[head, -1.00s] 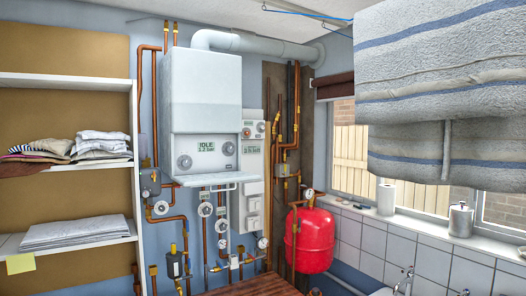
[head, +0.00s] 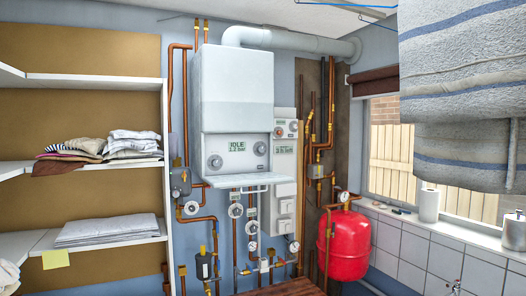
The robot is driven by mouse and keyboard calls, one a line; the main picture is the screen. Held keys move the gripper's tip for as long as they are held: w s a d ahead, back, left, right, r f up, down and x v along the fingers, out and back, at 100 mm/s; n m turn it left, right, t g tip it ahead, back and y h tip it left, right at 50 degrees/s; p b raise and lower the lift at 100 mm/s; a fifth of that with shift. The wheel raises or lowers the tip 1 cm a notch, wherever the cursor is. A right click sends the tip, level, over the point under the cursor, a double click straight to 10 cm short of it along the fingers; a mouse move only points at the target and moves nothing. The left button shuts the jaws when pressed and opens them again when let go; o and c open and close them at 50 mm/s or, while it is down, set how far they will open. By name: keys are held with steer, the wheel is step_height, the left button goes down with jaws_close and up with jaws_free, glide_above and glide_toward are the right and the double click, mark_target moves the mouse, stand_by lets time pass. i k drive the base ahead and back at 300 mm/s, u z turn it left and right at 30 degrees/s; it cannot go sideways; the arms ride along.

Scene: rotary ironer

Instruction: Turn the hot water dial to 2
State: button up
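A white wall boiler (head: 235,100) hangs on the blue wall, left of centre. Its lower panel carries a small green display (head: 237,146) that reads IDLE, with smaller figures below it. A left dial (head: 215,162) and a right dial (head: 260,149) sit on either side of this display. I cannot read their markings or tell which one is for hot water. A narrow control box (head: 286,145) to the right has another green display and small knobs, one of them reddish. My gripper is not in view.
A white flap or shelf (head: 236,180) juts out below the boiler panel, above copper pipes and round valves. A red tank (head: 343,245) stands to the right. White shelves (head: 100,78) with folded cloth fill the left. Towels (head: 460,90) hang at upper right.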

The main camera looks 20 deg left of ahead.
mark_target(261, 149)
steer(key=i, duration=1.75)
steer(key=u, duration=1.1)
steer(key=i, duration=0.6)
steer(key=u, duration=0.3)
